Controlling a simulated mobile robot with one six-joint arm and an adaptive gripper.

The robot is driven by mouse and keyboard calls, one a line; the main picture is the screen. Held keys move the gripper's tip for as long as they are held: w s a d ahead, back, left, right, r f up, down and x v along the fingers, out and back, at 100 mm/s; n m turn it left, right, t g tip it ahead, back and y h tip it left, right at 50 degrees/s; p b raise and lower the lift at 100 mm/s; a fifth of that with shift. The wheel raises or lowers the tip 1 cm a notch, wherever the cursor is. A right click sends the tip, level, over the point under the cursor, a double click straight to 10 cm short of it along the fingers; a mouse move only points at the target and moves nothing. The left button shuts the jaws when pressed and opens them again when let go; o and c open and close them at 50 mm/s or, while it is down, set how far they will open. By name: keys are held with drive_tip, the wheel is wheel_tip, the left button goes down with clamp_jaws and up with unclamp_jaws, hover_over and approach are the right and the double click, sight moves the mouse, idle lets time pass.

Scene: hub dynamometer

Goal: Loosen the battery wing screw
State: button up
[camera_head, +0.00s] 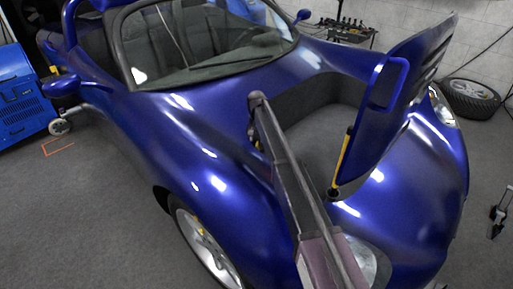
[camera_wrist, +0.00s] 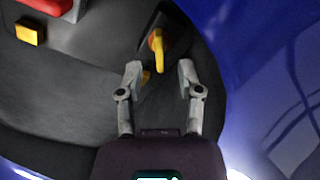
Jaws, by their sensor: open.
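In the wrist view a yellow, wing-shaped piece (camera_wrist: 157,42), which looks like the battery wing screw, sits on a dark block just beyond my fingertips. My gripper (camera_wrist: 160,69) is open, with one finger on each side of the line to this piece. The fingers look apart from it, and nothing is held between them. A smaller yellow bit (camera_wrist: 145,77) shows beside the left fingertip, partly hidden. In the head view my arm reaches over the car's open front compartment (camera_head: 325,130); the screw and gripper cannot be made out there.
The blue car (camera_head: 240,130) fills the head view. Its raised lid (camera_head: 385,105) stands right of my arm, with a yellow-and-black strut (camera_head: 342,160) below it. In the wrist view, a red part (camera_wrist: 48,5) and yellow block (camera_wrist: 30,32) lie upper left; blue bodywork (camera_wrist: 265,75) is close on the right.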

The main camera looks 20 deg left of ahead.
drive_tip(key=shift+f+b, duration=1.2)
drive_tip(key=shift+f, duration=0.25)
clamp_jaws()
